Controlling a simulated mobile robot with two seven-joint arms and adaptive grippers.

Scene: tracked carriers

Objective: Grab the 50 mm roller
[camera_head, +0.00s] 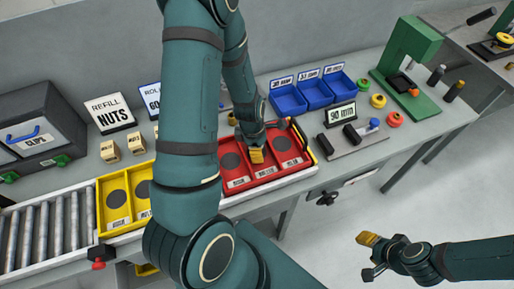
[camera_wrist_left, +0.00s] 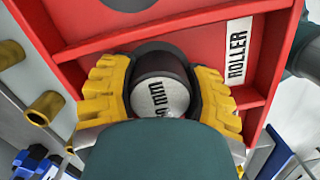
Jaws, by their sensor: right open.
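A dark roller (camera_wrist_left: 162,70) with a pale end face shows in the left wrist view. Its printed size ends in "mm"; the figures before that are partly cut off. My left gripper (camera_wrist_left: 162,100) has its yellow fingers on both sides of the roller, close against it with no clear gap. In the head view this gripper (camera_head: 256,155) is low over the red tray (camera_head: 222,188), and the roller is hidden there. A label reading ROLLER (camera_wrist_left: 237,54) is on the tray. My right gripper (camera_head: 370,240) is open and empty over the floor at lower right.
A yellow tray (camera_head: 114,222) stands left of the red one, beside a roller conveyor (camera_head: 45,232). Blue bins (camera_head: 314,92), a 90 mm sign (camera_head: 341,114), a grey block with dark cylinders (camera_head: 358,141) and a green press (camera_head: 410,55) stand to the right. My left arm hides the middle.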

